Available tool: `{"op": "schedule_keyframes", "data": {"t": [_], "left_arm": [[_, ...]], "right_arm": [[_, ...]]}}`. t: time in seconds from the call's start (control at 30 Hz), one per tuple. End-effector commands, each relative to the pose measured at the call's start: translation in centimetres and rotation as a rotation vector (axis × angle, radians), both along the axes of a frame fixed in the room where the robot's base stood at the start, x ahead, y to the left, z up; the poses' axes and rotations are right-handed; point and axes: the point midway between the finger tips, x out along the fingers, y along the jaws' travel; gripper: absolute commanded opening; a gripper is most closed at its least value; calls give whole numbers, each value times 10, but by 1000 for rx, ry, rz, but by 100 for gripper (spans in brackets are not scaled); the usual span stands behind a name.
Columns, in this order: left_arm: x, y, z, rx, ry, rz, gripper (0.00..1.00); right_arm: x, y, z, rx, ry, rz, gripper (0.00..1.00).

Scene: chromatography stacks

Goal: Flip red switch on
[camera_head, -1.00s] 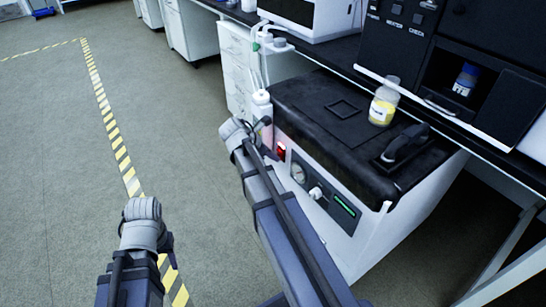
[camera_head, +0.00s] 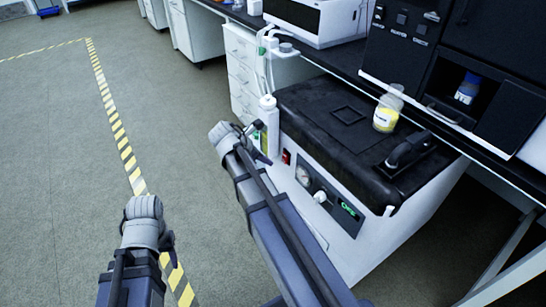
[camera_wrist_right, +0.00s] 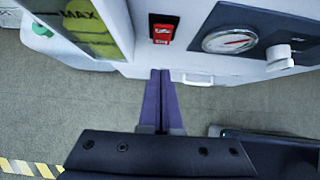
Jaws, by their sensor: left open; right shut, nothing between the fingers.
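The red switch (camera_head: 286,157) is on the front of the white machine (camera_head: 345,240) with a black top, left of its round gauge. In the right wrist view the switch (camera_wrist_right: 163,30) is a red rocker in a black frame, just beyond my fingertips. My right gripper (camera_head: 263,158) is beside the switch, on its left, apart from it. In the right wrist view its purple fingers (camera_wrist_right: 160,72) are together and empty. My left gripper (camera_head: 170,243) is at the lower left over the floor, far from the switch; its fingers are mostly hidden.
A white bottle (camera_head: 268,125) stands beside the machine near my right gripper. A jar with yellow contents (camera_head: 387,110) sits on the black top (camera_head: 350,125). A gauge (camera_head: 303,175), a knob (camera_head: 320,197) and a green display (camera_head: 348,209) are on the front panel. The floor to the left is clear.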

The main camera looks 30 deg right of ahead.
Motion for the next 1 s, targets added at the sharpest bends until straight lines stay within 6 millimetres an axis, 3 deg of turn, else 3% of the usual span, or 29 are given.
{"op": "schedule_keyframes", "data": {"t": [0.03, 0.4, 1.0], "left_arm": [[0, 0, 20, 1, 0, 1, 50], [0, 1, 63, 3, 1, 9, 50], [0, 0, 71, 1, 2, 10, 50]], "right_arm": [[0, 7, 20, 0, 0, 3, 0], [-3, 44, 63, 1, 0, 1, 0], [-4, 54, 70, 1, 0, 0, 0]]}}
